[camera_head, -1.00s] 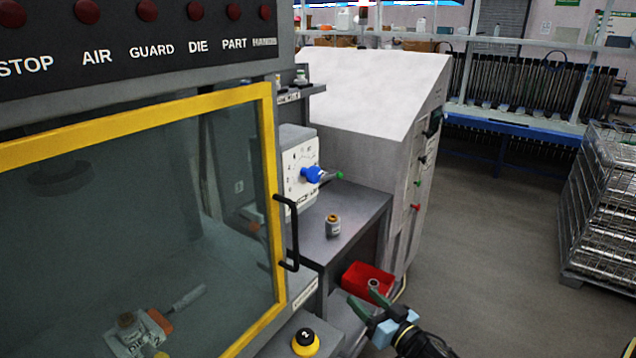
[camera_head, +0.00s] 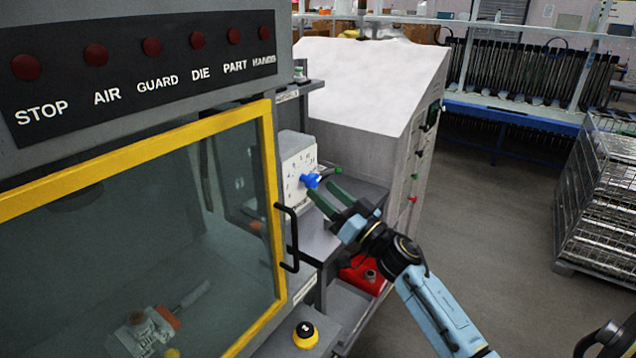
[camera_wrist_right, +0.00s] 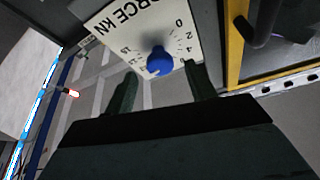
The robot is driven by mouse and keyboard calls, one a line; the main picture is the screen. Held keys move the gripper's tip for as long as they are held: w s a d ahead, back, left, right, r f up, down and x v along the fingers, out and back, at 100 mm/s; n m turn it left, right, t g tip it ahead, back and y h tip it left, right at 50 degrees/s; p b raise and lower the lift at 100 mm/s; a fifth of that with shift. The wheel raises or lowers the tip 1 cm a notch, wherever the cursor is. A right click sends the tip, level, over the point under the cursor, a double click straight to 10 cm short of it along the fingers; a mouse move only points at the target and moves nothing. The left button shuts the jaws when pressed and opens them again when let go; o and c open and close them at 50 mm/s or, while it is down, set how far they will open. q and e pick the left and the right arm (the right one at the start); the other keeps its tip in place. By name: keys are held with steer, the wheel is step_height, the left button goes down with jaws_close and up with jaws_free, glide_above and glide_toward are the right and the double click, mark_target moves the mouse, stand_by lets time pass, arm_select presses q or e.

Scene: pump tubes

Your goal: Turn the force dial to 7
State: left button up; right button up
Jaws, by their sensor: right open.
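The force dial's blue knob (camera_head: 310,181) sticks out of a white scale plate (camera_head: 297,166) on the grey box beside the guard door. In the right wrist view the knob (camera_wrist_right: 160,62) sits on the plate (camera_wrist_right: 122,28), which reads "FORCE KN" upside down with 0, 2 and 4 at its right. Which number the knob points to cannot be told. My right gripper (camera_head: 321,190) is open, its two dark green fingers reaching toward the knob. In the right wrist view the fingers are spread on either side below the knob; contact cannot be told.
The yellow-framed guard door (camera_head: 268,170) with a black handle (camera_head: 292,238) stands left of the gripper. A grey shelf lies under the dial box. A red bin (camera_head: 360,274) is below my right wrist. A black-and-yellow button (camera_head: 305,335) is lower down.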

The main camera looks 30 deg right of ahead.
mark_target(315, 184)
steer(key=shift+x, duration=1.5)
steer(key=c, duration=0.9)
